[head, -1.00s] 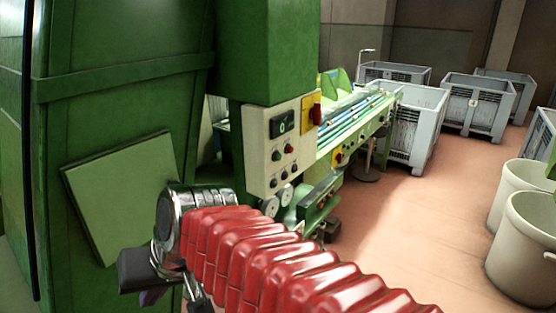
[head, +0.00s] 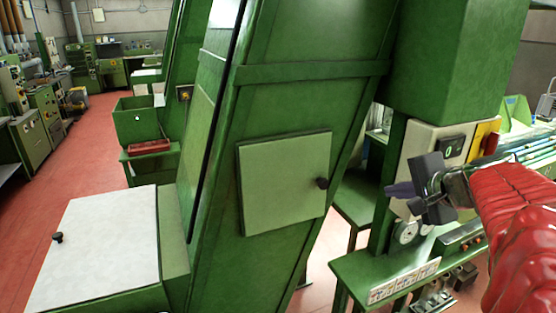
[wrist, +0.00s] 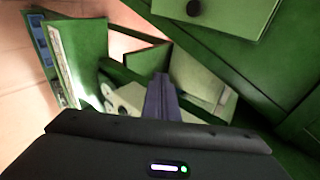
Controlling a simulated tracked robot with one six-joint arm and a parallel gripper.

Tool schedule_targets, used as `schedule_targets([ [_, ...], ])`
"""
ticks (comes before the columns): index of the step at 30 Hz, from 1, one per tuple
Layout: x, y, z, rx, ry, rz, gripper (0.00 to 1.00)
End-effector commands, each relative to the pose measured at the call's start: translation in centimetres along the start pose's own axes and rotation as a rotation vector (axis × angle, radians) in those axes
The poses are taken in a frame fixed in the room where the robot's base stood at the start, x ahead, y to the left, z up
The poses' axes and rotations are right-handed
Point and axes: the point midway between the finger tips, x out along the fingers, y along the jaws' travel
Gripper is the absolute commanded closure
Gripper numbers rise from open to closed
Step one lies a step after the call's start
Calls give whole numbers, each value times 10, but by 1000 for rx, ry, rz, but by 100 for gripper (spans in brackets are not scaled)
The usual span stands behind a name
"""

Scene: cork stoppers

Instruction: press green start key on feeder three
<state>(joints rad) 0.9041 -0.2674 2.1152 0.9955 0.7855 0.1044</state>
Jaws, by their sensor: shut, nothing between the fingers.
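A beige control box (head: 414,137) is mounted on the green machine at the right of the head view. Its dark display and a yellow plate with a red switch (head: 485,136) show. My gripper (head: 390,190) is shut and empty, its dark fingers pointing left in front of the box's lower part. The arm and gripper hide the lower keys, so I cannot see a green start key. In the wrist view my shut fingers (wrist: 160,90) point towards pale green and beige machine parts. No feeder number is readable.
A green hatch with a black knob (head: 284,182) is on the sloped housing left of the gripper. A green bench (head: 350,268) with a labelled strip stands below. A white-topped box (head: 100,245) is at lower left. Red floor is open at far left.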

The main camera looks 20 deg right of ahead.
Motion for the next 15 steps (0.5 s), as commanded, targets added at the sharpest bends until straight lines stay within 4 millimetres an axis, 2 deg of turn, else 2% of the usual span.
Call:
schedule_targets([
  [1,-8,9,-20,28,41,2,100],
  [3,-18,21,-45,62,93,3,100],
  [9,-54,56,-110,155,240,6,100],
  [12,-70,70,-132,189,295,6,100],
  [15,-81,80,-145,209,331,8,100],
])
